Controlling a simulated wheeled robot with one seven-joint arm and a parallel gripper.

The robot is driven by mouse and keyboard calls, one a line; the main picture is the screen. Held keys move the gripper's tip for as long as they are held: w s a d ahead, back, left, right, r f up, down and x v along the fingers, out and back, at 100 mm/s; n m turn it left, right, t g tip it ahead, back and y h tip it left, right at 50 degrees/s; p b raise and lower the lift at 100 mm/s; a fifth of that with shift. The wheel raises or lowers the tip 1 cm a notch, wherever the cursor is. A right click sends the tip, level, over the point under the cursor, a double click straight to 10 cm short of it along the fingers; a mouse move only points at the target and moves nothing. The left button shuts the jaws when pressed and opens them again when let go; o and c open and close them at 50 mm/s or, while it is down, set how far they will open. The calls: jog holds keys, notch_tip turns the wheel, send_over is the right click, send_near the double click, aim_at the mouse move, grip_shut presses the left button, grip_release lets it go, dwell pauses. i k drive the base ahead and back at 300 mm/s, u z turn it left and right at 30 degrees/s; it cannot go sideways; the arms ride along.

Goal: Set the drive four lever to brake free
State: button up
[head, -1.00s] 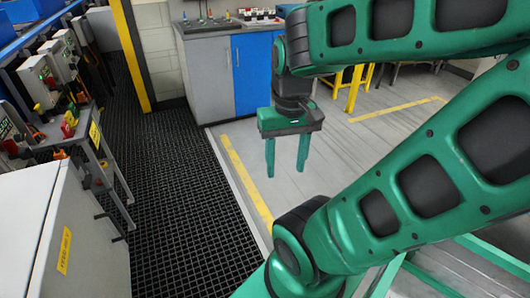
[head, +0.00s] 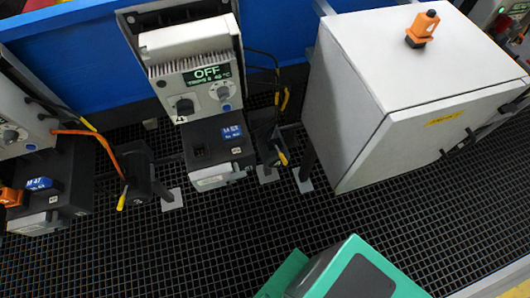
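Two drive units stand along the blue wall. The middle unit (head: 192,68) has a display reading OFF, two knobs and a dark motor box (head: 215,150) with a blue label. Beside its right side is a dark lever with a yellow tip (head: 282,157). A second unit (head: 20,115) is cut off at the left edge. A dark lever with a yellow tip (head: 122,200) stands to the right of its motor box (head: 62,190). The label numbers are too small to read surely, so I cannot tell which lever is drive four's. My gripper is out of view.
A large grey cabinet (head: 370,100) stands at the right with an orange and black knob (head: 422,28) on top. An orange handle (head: 10,197) shows at the left edge. Black grating floor (head: 200,245) is clear in front. A green link of my arm shows at bottom centre.

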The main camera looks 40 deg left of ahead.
aim_at(284, 161)
jog(key=u, duration=1.65)
jog(key=k, duration=0.5)
jog(key=z, duration=0.1)
jog(key=i, duration=0.45)
